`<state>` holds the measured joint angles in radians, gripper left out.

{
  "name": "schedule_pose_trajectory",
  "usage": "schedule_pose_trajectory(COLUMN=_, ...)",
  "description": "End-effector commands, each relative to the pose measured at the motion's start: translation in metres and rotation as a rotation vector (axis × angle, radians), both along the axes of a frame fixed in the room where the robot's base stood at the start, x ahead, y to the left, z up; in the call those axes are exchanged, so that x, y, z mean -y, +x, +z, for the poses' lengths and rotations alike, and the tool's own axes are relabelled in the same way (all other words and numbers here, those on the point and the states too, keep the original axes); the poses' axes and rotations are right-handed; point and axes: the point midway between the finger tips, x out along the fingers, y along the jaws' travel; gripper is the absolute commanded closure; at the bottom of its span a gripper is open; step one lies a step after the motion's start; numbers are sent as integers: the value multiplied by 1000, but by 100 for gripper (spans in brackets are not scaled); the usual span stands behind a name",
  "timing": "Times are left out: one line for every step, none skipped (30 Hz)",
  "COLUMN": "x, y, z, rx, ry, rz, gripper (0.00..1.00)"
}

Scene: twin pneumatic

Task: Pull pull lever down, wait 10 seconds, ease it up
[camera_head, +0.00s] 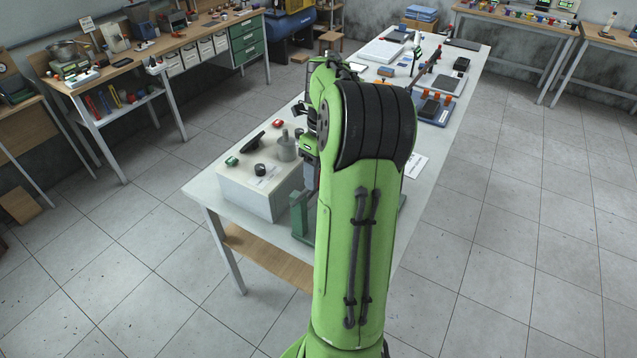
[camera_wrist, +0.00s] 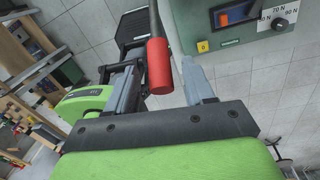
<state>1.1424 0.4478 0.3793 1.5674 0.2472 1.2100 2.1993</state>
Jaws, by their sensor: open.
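The pull lever's red cylindrical grip (camera_wrist: 158,68) hangs on a dark rod in the wrist view. My gripper (camera_wrist: 160,80) is open, with one finger on each side of the red grip. The grip is between the fingers or just beyond them; I cannot tell which, nor whether they touch it. A grey-green unit (camera_wrist: 240,38) with a small display and a scale marked in N stands at the upper right. In the head view my arm hides the lever and most of my gripper (camera_head: 306,128).
A white box (camera_head: 250,190) with knobs and a dark handle stands on the long table (camera_head: 200,190), left of my arm. A green stand (camera_head: 300,215) is close beside my arm. Several devices fill the table's far part. Open tiled floor lies on both sides.

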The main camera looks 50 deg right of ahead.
Motion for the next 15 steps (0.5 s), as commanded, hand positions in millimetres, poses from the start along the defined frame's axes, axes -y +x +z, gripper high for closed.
schedule_pose_trajectory(x=-1, y=-1, z=-9, rx=-2, ry=2, rz=-1, gripper=47)
schedule_pose_trajectory(x=-2, y=0, z=-13, rx=-2, ry=2, rz=-1, gripper=47)
schedule_pose_trajectory(x=-2, y=0, z=-18, rx=-1, ry=1, rz=0, gripper=47)
schedule_pose_trajectory(x=-2, y=0, z=-21, rx=-2, ry=1, rz=0, gripper=47)
schedule_pose_trajectory(x=-2, y=0, z=-23, rx=-1, ry=1, rz=0, gripper=47)
schedule_pose_trajectory(x=-3, y=0, z=-25, rx=0, ry=0, rz=1, gripper=47)
schedule_pose_trajectory(x=-3, y=0, z=-26, rx=0, ry=-1, rz=1, gripper=47)
schedule_pose_trajectory(x=-3, y=0, z=-26, rx=0, ry=-1, rz=1, gripper=47)
schedule_pose_trajectory(x=-3, y=0, z=-26, rx=1, ry=-1, rz=1, gripper=47)
schedule_pose_trajectory(x=-3, y=0, z=-26, rx=1, ry=-1, rz=1, gripper=47)
schedule_pose_trajectory(x=-3, y=0, z=-26, rx=1, ry=-1, rz=1, gripper=47)
schedule_pose_trajectory(x=-3, y=0, z=-26, rx=1, ry=-1, rz=1, gripper=47)
schedule_pose_trajectory(x=-3, y=0, z=-26, rx=1, ry=-1, rz=1, gripper=47)
schedule_pose_trajectory(x=-3, y=0, z=-26, rx=1, ry=-1, rz=1, gripper=49)
schedule_pose_trajectory(x=-3, y=0, z=-26, rx=1, ry=-1, rz=1, gripper=55)
